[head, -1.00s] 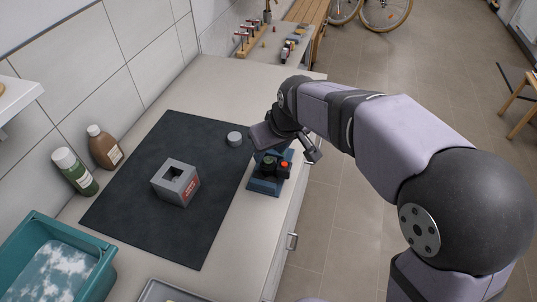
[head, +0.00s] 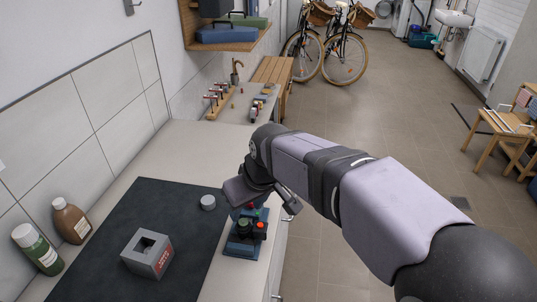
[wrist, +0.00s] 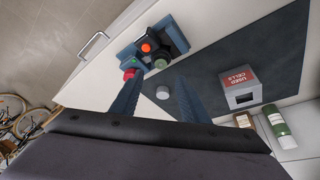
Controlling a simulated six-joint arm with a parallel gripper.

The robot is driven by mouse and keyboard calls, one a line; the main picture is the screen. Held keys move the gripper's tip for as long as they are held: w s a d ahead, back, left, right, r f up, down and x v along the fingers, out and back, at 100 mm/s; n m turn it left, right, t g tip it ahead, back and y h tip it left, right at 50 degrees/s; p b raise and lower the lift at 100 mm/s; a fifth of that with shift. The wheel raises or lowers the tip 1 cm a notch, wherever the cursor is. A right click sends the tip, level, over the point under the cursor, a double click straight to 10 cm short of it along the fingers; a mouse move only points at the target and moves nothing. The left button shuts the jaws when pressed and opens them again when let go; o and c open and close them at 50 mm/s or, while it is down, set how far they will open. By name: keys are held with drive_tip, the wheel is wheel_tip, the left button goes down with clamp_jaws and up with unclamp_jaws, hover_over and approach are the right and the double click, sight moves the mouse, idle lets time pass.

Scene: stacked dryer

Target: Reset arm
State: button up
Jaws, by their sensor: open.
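My gripper (wrist: 160,76) is open, with two blue-grey fingers apart and nothing between them in the wrist view. In the head view it hangs over the counter's right side, close above a blue device (head: 232,247), and partly covers its far end. The device carries an orange-red button, a dark round part and a small green spot. A red knob (wrist: 129,74) shows beside the left fingertip in the wrist view; I cannot tell whether they touch. The device also shows in the wrist view (wrist: 128,55).
A grey USED CELLS box (head: 147,256) and a small grey cylinder (head: 208,202) stand on the dark mat (head: 185,205). A brown bottle (head: 71,221) and a green bottle (head: 37,249) stand at left. The floor (head: 370,125) right of the counter is open.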

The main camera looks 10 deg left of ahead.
drive_tip(key=s+d+f+m+h, duration=0.1)
drive_tip(key=d+f+m, duration=0.15)
drive_tip(key=d, duration=0.35)
drive_tip(key=s+d+f+m+g, duration=0.1)
drive_tip(key=d+f, duration=0.2)
drive_tip(key=d, duration=0.3)
drive_tip(key=s+d+f+m+h, duration=0.1)
drive_tip(key=s+d+f, duration=0.1)
drive_tip(key=d, duration=0.4)
drive_tip(key=s+d+f+m+g+h, duration=0.1)
drive_tip(key=s+d+f+m, duration=0.3)
drive_tip(key=s+d, duration=0.7)
wheel_tip(320, 180, down, 2)
drive_tip(key=shift+f+g+p, duration=0.1)
drive_tip(key=shift+g+p, duration=0.2)
drive_tip(key=shift+g, duration=0.3)
